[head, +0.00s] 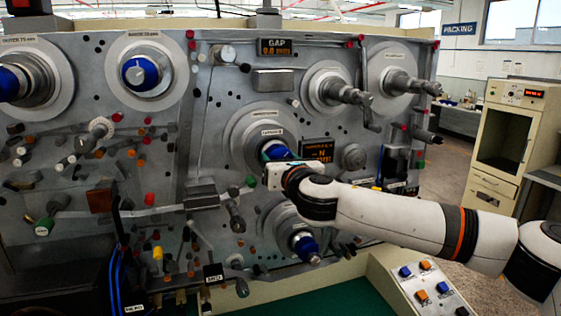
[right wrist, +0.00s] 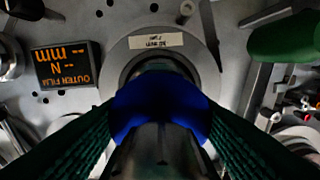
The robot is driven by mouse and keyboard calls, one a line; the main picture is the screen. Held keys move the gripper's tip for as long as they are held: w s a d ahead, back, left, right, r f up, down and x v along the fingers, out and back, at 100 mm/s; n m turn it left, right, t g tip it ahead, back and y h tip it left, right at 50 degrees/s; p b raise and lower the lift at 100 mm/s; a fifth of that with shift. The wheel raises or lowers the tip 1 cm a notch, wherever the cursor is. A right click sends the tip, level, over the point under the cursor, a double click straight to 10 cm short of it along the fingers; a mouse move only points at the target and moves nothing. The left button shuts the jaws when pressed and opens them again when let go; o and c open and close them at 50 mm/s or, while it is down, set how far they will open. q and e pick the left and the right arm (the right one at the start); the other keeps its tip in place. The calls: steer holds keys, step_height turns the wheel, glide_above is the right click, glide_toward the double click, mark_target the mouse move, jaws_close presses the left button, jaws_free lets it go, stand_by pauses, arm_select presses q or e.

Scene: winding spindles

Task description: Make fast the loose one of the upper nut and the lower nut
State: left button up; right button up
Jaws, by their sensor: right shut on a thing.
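The upper nut (head: 274,149) is blue and sits on a spindle in the middle of the machine's grey panel. My right gripper (head: 272,164) reaches it from the right and is shut on it, hiding much of its lower side. In the right wrist view the blue upper nut (right wrist: 160,100) lies between the two dark green ribbed fingers, in front of a round grey flange. The lower nut (head: 304,246) is also blue and sits on the spindle below, with nothing holding it. Looseness of either nut cannot be seen. My left gripper is out of view.
Other blue-capped spindles (head: 140,73) stand at the upper left. Metal shafts (head: 345,92) jut out at the upper right. A lit display (head: 317,150) is right of the upper nut, and a GAP display (head: 275,47) above. A button box (head: 425,287) stands at the lower right.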

steer(key=m+b, duration=0.1)
steer(key=m, duration=0.2)
steer(key=shift+m, duration=0.4)
steer(key=m+b, duration=0.1)
steer(key=m, duration=0.2)
steer(key=shift+m, duration=0.4)
steer(key=m+b, duration=0.1)
steer(key=m, duration=0.3)
steer(key=shift+m+b, duration=0.4)
steer(key=shift+m, duration=1.4)
steer(key=shift+m, duration=0.3)
steer(key=o, duration=1)
steer(key=shift+d, duration=0.1)
